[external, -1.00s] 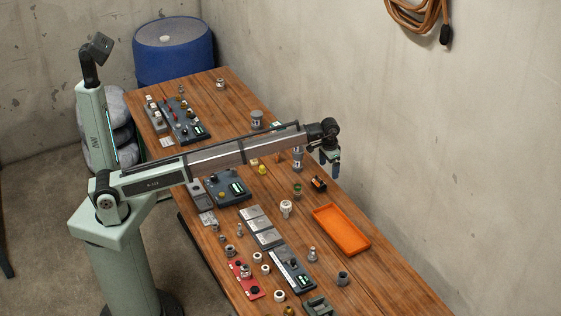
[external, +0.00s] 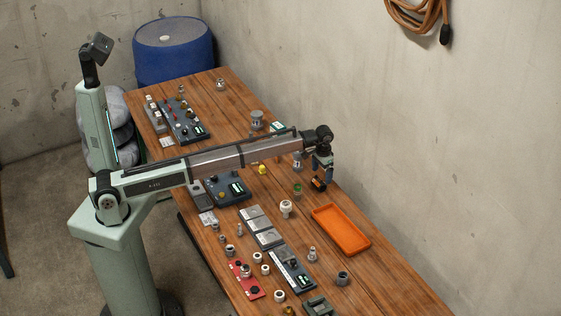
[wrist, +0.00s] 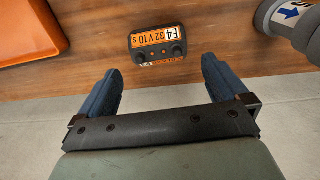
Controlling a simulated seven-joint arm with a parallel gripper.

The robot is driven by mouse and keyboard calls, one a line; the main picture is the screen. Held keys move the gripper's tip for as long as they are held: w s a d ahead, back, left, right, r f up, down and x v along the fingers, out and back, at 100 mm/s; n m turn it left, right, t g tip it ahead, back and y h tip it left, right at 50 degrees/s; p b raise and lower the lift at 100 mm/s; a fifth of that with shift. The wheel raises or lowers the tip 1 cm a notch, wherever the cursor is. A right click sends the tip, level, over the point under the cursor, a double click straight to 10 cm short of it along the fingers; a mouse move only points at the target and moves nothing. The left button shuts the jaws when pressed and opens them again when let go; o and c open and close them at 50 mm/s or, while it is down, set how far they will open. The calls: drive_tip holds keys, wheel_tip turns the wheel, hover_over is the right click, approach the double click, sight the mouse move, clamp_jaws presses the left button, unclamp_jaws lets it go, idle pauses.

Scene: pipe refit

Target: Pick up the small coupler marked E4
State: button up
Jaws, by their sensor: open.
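A small dark block with an orange and white label reading E4 (wrist: 157,42) lies on the wooden table, just beyond my fingertips in the wrist view. The label shows upside down, with two round dark knobs along one edge. In the external view the same block (external: 318,184) is small and partly under my gripper (external: 323,168). In the wrist view my gripper (wrist: 160,66) has its two blue fingers spread wide with nothing between them. The block sits ahead of the gap, roughly centred and apart from both fingers.
An orange tray (external: 341,229) lies near the block and shows at the wrist view's left edge (wrist: 28,30). A grey pipe fitting with a blue arrow (wrist: 290,16) is at the wrist view's upper right. Several fittings and panels cover the table; bare wood surrounds the block.

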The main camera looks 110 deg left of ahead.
sight(316, 181)
drive_tip(key=shift+a+f, duration=0.1)
drive_tip(key=shift+f, duration=2.55)
drive_tip(key=shift+c, duration=0.5)
drive_tip(key=c, duration=0.9)
